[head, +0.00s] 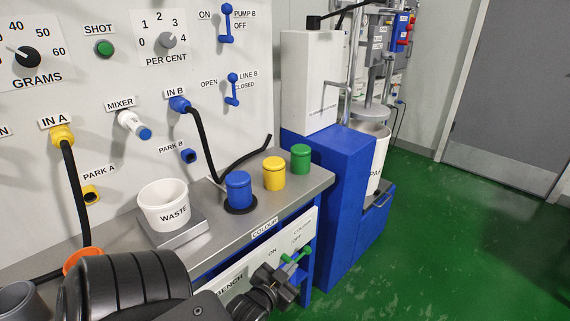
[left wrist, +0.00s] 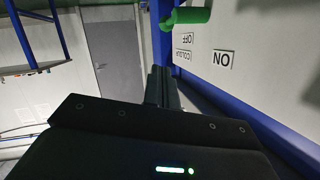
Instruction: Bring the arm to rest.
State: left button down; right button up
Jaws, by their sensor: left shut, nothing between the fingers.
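My left arm comes in from the bottom of the head view, and its dark left gripper (head: 287,283) is in front of the bench's front panel. The gripper is shut and empty; the left wrist view shows its fingers (left wrist: 162,88) together. A green handle (head: 296,254) on the front panel is just above the gripper, by the ON, OFF and COLOUR labels. The handle also shows in the left wrist view (left wrist: 188,15), beyond the fingers and to their right. The head view does not settle whether gripper and handle touch. My right gripper is not in view.
The steel bench (head: 222,212) holds a white WASTE tub (head: 163,208) and blue (head: 238,188), yellow (head: 274,175) and green (head: 301,158) capped containers. A blue cabinet (head: 335,190) stands right of the bench. Green floor (head: 440,250) is clear at the right, up to a grey door (head: 515,100).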

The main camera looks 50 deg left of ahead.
pick_arm(q)
jog(key=shift+v, duration=1.15)
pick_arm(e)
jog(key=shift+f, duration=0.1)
